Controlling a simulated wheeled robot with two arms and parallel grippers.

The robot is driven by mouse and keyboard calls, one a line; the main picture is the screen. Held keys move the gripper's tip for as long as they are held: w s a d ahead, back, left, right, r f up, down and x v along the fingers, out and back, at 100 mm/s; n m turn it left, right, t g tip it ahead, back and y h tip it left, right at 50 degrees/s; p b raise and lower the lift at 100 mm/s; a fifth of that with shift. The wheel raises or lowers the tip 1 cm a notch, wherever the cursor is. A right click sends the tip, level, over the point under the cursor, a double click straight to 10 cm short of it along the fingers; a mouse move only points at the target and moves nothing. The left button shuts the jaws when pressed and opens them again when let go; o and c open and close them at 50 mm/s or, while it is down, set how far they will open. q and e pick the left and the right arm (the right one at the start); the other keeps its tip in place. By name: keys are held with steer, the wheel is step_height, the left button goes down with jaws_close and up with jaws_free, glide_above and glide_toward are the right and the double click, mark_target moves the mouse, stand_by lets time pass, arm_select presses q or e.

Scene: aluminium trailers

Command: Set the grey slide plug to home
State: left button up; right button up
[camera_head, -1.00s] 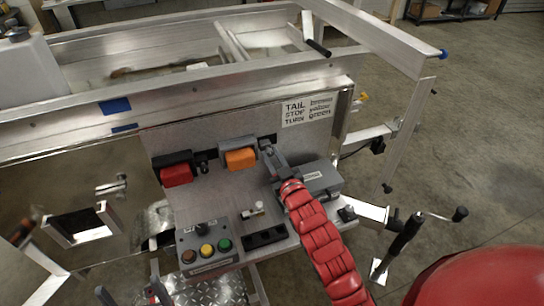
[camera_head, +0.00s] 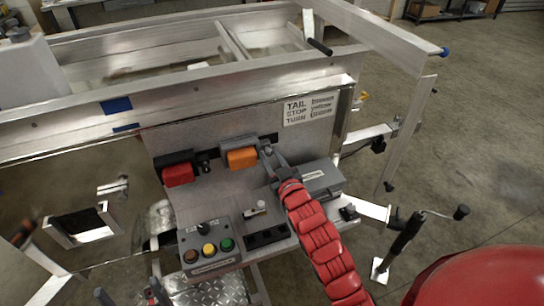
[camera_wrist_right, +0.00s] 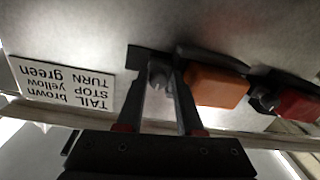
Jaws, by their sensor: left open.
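A small grey plug (camera_wrist_right: 158,76) sits on a dark rail beside the orange lamp (camera_head: 241,157); it appears to be the slide plug. In the right wrist view it lies between the fingertips of my right gripper (camera_wrist_right: 166,82). Whether both fingers touch it cannot be told. In the head view my right gripper (camera_head: 265,153) reaches the panel just right of the orange lamp, and its red-covered arm hides part of the bench. My left gripper (camera_head: 131,295) shows only as dark fingertips at the bottom left edge, apart and away from the panel.
A red lamp (camera_head: 178,175) stands left of the orange one. Below is a control box (camera_head: 209,244) with coloured buttons. A grey labelled block (camera_head: 320,180) sits close beside my right arm. A wiring label (camera_head: 310,109) is on the panel. The trailer rail (camera_head: 215,97) runs above.

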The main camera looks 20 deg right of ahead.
steer(key=shift+o, duration=1.2)
steer(key=shift+a, duration=0.1)
steer(key=shift+o, duration=0.4)
steer(key=shift+a, duration=0.1)
steer(key=shift+r, duration=0.1)
